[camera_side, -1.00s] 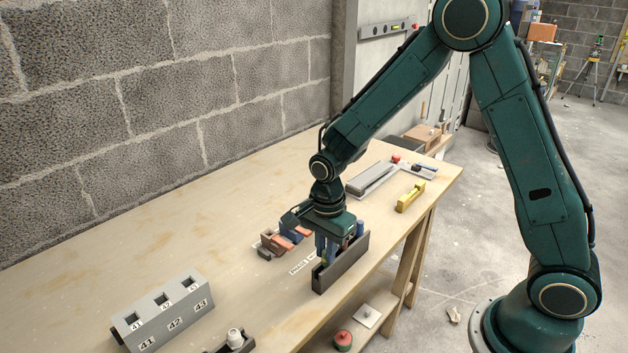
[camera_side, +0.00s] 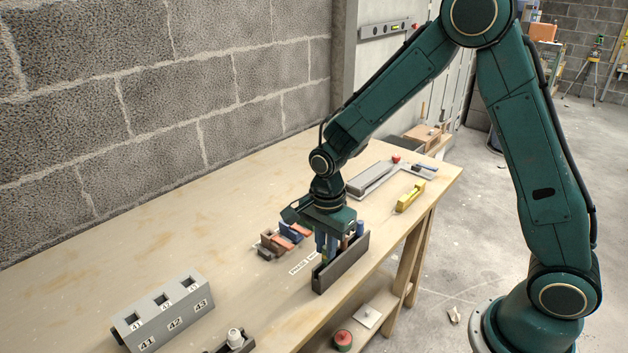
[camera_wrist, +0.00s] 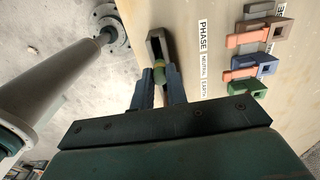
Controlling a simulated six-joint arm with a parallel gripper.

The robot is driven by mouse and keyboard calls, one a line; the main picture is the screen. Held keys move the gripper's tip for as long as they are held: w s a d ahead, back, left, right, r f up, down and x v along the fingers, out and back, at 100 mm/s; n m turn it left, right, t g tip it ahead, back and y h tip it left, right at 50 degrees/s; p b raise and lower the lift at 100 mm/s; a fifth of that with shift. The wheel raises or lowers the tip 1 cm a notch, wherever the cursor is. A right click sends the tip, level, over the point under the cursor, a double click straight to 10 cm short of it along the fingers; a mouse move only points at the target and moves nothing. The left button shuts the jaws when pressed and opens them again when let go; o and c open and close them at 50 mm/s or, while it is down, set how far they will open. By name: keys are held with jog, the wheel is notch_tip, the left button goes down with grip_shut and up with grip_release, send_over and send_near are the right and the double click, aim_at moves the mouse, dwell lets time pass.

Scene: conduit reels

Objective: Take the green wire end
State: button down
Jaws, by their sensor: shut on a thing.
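The green wire end (camera_wrist: 159,72), with yellow on it, shows between my gripper's two blue fingers in the wrist view. My gripper (camera_wrist: 160,86) is shut on it. In the side view my gripper (camera_side: 328,246) points down at the long dark holder (camera_side: 343,270) near the table's front edge. The holder also shows in the wrist view (camera_wrist: 153,46), just beyond the fingertips. The fingers and the holder's wall hide most of the wire end in the side view. I cannot tell whether it is clear of the holder. A blue wire end (camera_side: 360,228) stands at the holder's far end.
Brown, blue and green connector blocks (camera_wrist: 247,88) with orange levers lie beside a PHASE, NEUTRAL, EARTH label (camera_wrist: 204,58). A grey block (camera_side: 163,312) numbered 41 to 43 stands front left. A yellow tool (camera_side: 410,198) and grey tray (camera_side: 370,180) lie farther back. The table's left middle is clear.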

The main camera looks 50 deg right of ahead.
jog(key=shift+r, duration=0.5)
dwell(0.5)
jog(key=shift+r, duration=3.4)
